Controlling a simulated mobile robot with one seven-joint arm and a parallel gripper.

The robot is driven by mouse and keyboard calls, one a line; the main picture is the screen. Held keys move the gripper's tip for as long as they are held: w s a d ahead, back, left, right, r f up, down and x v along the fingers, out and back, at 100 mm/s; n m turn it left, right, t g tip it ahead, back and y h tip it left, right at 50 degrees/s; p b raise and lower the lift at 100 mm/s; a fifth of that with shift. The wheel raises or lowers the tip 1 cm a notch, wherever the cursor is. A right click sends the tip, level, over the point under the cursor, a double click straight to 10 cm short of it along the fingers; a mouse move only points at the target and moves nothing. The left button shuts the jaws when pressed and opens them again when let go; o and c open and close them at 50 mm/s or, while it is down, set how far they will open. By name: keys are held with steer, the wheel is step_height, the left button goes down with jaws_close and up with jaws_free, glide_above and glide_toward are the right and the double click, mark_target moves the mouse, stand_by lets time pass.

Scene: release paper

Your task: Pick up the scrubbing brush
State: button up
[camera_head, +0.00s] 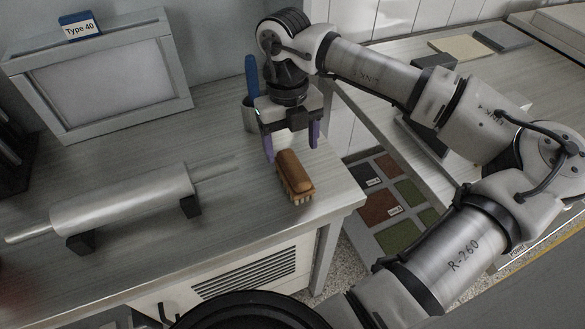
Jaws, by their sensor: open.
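The scrubbing brush (292,174) has a brown wooden back and pale bristles. It lies bristles down on the grey wood-grain counter (235,215), near the counter's right edge. My gripper (291,147) hangs above and just behind the brush, pointing down. Its two purple fingers are spread apart, with nothing seen between them. The fingertips look apart from the brush, but their exact height above the counter is hard to tell.
A metal roller (125,200) on dark supports lies left of the brush. A cup with a blue-handled tool (251,78) stands behind my gripper. A framed panel (105,80) stands at the back left. The counter ends just right of the brush.

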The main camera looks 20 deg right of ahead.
mark_target(293, 165)
step_height(293, 165, down, 3)
steer(key=shift+s+f, duration=0.1)
steer(key=shift+s, duration=0.05)
steer(key=shift+s+f+p, duration=0.2)
steer(key=shift+f+p, duration=0.45)
steer(key=shift+f, duration=0.65)
steer(key=shift+s+f+p, duration=0.2)
steer(key=shift+f+p, duration=0.4)
steer(key=shift+f, duration=0.7)
steer(key=c, duration=1.1)
